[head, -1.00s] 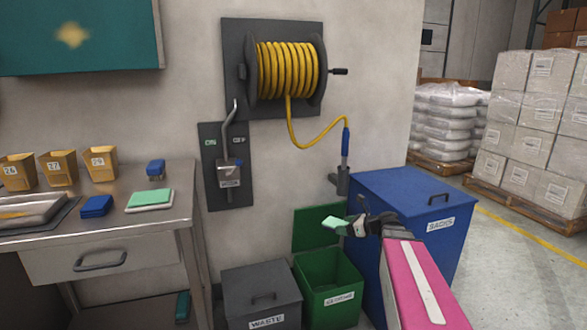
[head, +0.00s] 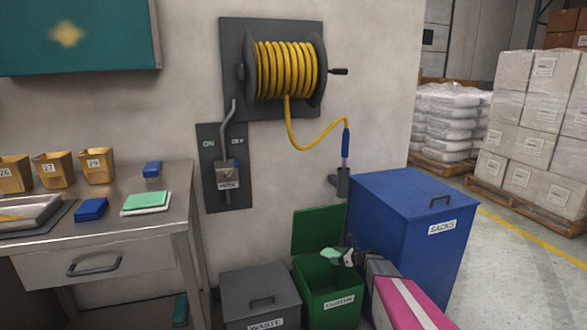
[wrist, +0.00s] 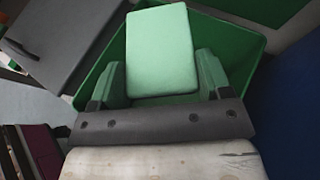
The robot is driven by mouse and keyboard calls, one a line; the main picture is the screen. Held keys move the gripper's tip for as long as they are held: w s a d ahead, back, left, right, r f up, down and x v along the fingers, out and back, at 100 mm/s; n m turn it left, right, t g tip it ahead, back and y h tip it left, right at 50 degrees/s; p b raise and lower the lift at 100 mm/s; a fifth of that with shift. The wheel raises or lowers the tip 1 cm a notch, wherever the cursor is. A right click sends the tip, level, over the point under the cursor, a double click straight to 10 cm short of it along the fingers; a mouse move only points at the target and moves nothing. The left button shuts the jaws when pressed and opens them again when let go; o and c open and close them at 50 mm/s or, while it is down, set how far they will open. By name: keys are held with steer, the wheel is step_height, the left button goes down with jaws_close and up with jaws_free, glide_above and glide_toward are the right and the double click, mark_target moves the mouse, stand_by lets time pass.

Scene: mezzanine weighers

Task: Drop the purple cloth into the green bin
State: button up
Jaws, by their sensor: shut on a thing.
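No purple cloth shows in either view. My gripper (head: 345,256) is shut on a mint-green folded cloth (head: 331,252), which also shows large between the fingers in the wrist view (wrist: 161,50). The green bin (head: 328,298) stands on the floor with its lid (head: 317,229) raised against the wall. The cloth is over the bin's opening, near its back right; in the wrist view the bin's green rim and walls (wrist: 236,35) surround it. The cloth is still between the fingers. Part of the bin's inside is hidden by the gripper and cloth.
A closed grey waste bin (head: 258,290) stands left of the green bin. A taller blue sacks bin (head: 405,215) stands close on the right. A steel bench (head: 110,245) at the left holds a blue folded cloth (head: 90,209) and another mint-green cloth (head: 146,200).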

steer(key=shift+f, duration=2.8)
steer(key=o, duration=1)
steer(key=shift+o, duration=0.2)
steer(key=v, duration=0.7)
steer(key=shift+d, duration=0.15)
steer(key=shift+s+r, duration=0.2)
steer(key=shift+s, duration=0.05)
